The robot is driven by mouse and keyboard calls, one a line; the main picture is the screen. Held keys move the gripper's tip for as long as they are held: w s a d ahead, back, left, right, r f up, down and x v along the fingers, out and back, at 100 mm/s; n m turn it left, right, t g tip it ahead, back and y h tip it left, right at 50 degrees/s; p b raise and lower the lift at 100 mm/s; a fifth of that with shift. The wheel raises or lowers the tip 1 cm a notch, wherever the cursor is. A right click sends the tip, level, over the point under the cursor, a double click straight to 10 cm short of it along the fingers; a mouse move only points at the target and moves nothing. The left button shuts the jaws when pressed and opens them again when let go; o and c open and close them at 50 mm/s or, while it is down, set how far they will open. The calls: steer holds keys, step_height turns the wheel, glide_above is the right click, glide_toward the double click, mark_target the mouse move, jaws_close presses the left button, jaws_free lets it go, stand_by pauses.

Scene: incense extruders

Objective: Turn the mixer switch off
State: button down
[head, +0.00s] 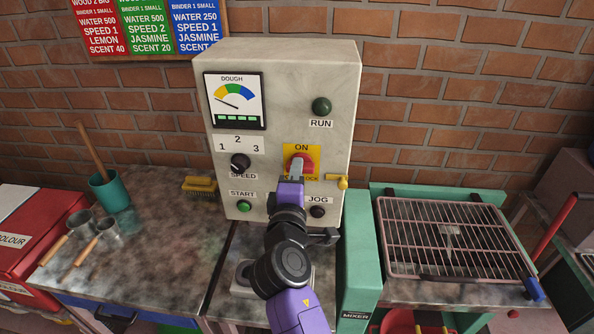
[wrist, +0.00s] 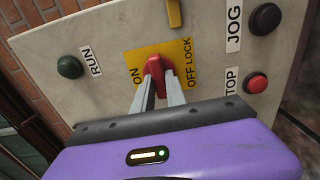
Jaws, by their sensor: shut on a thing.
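The mixer switch is a red rotary knob (head: 306,161) on a yellow plate (head: 288,151) marked ON and OFF LOCK, on the front of a pale control box (head: 285,80). My gripper (head: 296,166) reaches it from below and in front. In the wrist view my gripper (wrist: 159,82) has its two metal fingers shut on the red knob (wrist: 155,64). ON is left of the knob there and OFF LOCK is right. The fingers hide part of the knob, and I cannot tell its exact angle. The green RUN lamp (head: 321,106) looks dark.
The JOG button (head: 317,212), START button (head: 244,206) and SPEED dial (head: 240,163) are near my arm. The red STOP button (wrist: 256,83) shows in the wrist view. A yellow padlock-like piece (head: 343,182) hangs right of the plate. A wire rack (head: 455,240) lies at right.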

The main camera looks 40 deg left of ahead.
steer(key=shift+f, duration=0.1)
steer(key=c, duration=1.4)
jaws_free()
steer(key=shift+o, duration=0.2)
steer(key=shift+s, duration=0.1)
steer(key=v, duration=0.7)
steer(key=shift+s+d+b, duration=0.2)
steer(key=shift+s+b, duration=0.05)
steer(key=shift+b, duration=0.15)
